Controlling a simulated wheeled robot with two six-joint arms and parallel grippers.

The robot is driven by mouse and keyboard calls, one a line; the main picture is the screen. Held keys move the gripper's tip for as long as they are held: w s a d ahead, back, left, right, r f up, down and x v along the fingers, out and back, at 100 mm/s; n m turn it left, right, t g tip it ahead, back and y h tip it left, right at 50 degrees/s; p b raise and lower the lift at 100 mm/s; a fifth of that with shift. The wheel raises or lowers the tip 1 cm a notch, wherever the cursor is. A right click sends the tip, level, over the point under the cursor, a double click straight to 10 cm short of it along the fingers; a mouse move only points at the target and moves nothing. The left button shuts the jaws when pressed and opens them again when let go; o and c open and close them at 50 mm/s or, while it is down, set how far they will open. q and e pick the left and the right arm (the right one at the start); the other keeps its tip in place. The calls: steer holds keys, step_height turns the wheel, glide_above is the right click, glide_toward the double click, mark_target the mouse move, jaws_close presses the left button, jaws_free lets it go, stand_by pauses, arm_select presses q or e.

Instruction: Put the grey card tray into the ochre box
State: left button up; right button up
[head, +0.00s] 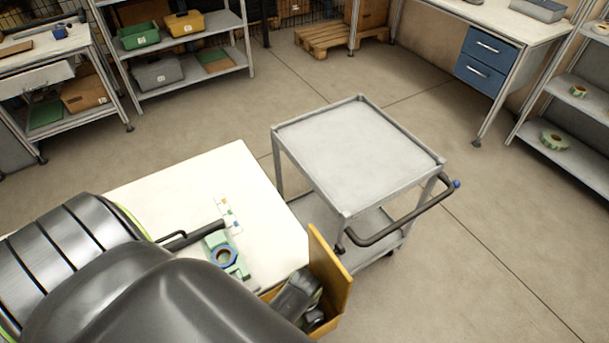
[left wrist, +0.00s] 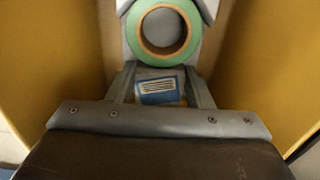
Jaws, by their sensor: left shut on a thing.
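The ochre box (head: 332,265) stands at the table's right edge, and its walls (left wrist: 55,60) rise on both sides in the left wrist view. My left gripper (left wrist: 162,84) is down between these walls, shut on the grey card tray (left wrist: 150,71). The tray bears a green tape reel (left wrist: 140,28) and a blue piece with a white label (left wrist: 158,90). In the head view my dark left arm covers the lower left, and the tray is hard to make out in the box. Its contact with the box floor cannot be told. My right gripper is not in view.
A grey trolley (head: 355,150) with a dark handle stands close behind the box. Shelves line the back and right.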

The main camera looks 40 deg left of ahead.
arm_select(q)
steer(key=shift+f, duration=0.4)
steer(key=o, duration=1.1)
step_height(320, 180, up, 12)
steer(key=shift+r+p, duration=0.1)
steer(key=shift+p, duration=0.55)
